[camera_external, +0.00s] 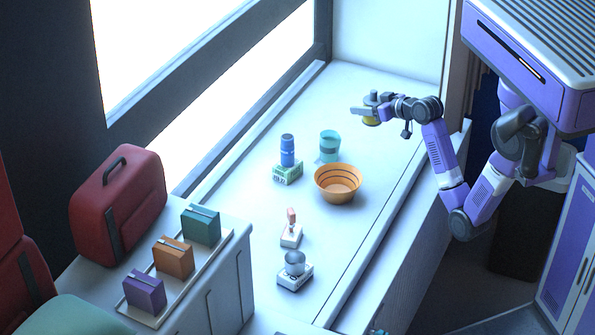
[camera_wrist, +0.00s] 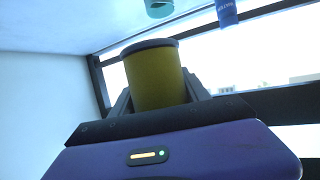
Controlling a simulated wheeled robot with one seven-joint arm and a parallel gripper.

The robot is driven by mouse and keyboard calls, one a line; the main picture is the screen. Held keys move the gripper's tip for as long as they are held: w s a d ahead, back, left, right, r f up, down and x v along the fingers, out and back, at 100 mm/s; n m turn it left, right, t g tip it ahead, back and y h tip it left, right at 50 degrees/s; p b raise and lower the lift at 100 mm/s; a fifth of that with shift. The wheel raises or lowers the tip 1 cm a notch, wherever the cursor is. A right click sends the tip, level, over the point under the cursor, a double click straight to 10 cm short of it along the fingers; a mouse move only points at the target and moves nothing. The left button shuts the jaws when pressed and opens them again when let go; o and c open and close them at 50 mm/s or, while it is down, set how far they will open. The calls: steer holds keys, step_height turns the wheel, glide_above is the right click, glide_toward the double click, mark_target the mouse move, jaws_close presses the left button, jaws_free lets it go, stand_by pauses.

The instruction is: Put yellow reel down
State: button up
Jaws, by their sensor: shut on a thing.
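The yellow reel (camera_external: 371,121) is in my gripper (camera_external: 366,110) over the far end of the white counter (camera_external: 385,185). In the wrist view the reel (camera_wrist: 155,80) fills the space between the two dark fingers, and a dark rim shows at its upper end. My gripper (camera_wrist: 158,98) is shut on it. Part of the reel is hidden behind the gripper in the outside view. I cannot tell how far it is above the counter.
A window (camera_external: 225,110) runs along the left. The far counter end looks clear.

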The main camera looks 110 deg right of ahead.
steer(key=w+a+n+t+y+b, duration=0.1)
steer(key=w+a, duration=0.3)
steer(key=w, duration=0.6)
steer(key=w+a+n+t+b, duration=0.1)
steer(key=w+a, duration=0.2)
steer(key=w, duration=0.8)
steer(key=w+a+n+t+y+b, duration=0.1)
steer(key=w+a, duration=0.3)
steer(key=w, duration=0.6)
steer(key=shift+m+g+h, duration=0.5)
steer(key=shift+m+g, duration=0.3)
steer(key=f, duration=0.6)
steer(key=d+f, duration=0.1)
steer(key=f, duration=1.3)
steer(key=shift+s+d+p, duration=0.25)
steer(key=shift+p, duration=0.1)
steer(key=shift+f, duration=0.15)
steer(key=o, duration=1.3)
steer(key=shift+o, duration=0.6)
